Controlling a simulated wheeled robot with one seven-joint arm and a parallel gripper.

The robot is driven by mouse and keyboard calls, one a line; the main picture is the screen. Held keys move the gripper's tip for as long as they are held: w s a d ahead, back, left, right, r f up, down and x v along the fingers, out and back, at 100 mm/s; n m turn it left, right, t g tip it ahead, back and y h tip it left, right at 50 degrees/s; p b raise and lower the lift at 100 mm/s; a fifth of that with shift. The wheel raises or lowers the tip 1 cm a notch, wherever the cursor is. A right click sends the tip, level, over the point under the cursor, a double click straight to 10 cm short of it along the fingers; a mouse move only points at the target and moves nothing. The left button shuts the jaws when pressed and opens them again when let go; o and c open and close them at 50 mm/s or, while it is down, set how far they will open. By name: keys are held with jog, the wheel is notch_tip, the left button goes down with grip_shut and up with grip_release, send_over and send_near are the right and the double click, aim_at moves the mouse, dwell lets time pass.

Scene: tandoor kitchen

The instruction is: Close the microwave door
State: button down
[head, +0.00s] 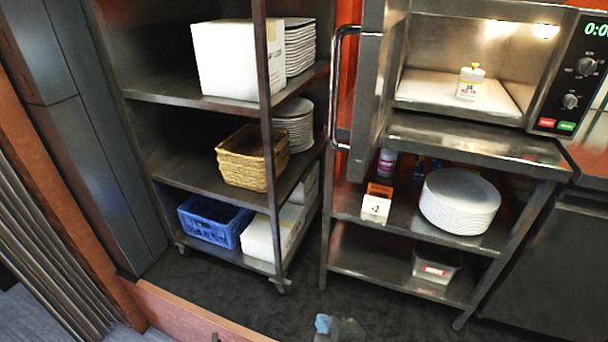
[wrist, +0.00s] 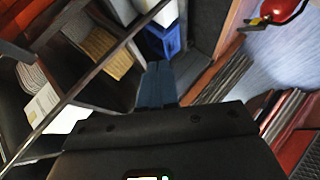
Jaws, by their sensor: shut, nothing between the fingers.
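The microwave (head: 577,85) stands on the metal shelf unit at the upper right of the head view. Its door (head: 375,65) is open, swung out toward me on the left side of the cavity. The door's long bar handle (head: 334,90) faces left. A small white and yellow bottle (head: 470,82) stands inside the microwave. My gripper (head: 323,324) shows only in small part at the bottom edge of the head view, low and well apart from the door. In the wrist view its blue fingers (wrist: 157,68) are together and empty. The microwave is not recognisable in the wrist view.
A wheeled rack (head: 225,100) with a wicker basket (head: 250,158), a blue crate (head: 212,222) and plates stands left of the door. Plates (head: 460,201) and small containers sit below the microwave. Dark floor (head: 385,305) is clear in front. The wrist view shows a red extinguisher (wrist: 279,10).

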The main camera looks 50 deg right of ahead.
jog(key=w+d+r+m+g+h+p, duration=0.1)
jog(key=w+d+r+g+h, duration=0.2)
jog(key=w+r, duration=0.4)
jog(key=w+d+r+m+g+h, duration=0.1)
jog(key=w+d+r+h, duration=0.35)
jog(key=w, duration=0.55)
jog(key=w+a+r+m+g+h+p, duration=0.1)
jog(key=w+a+r+m+g, duration=0.15)
jog(key=r, duration=0.55)
jog(key=w+a+r+m+g+h, duration=0.1)
jog(key=r+m+g+h, duration=0.2)
jog(key=r, duration=0.5)
jog(key=w+a+r+m+g+p, duration=0.1)
jog(key=w+r+m+g, duration=0.1)
jog(key=r+g, duration=0.45)
jog(key=s+d+r+p, duration=0.1)
jog(key=s+d, duration=0.2)
jog(key=d, duration=0.2)
jog(key=s+d+t+p, duration=0.1)
jog(key=s+d, duration=0.2)
jog(key=d, duration=0.3)
jog(key=shift+d+r, duration=0.15)
jog(key=shift+r, duration=0.2)
jog(key=shift+m, duration=0.25)
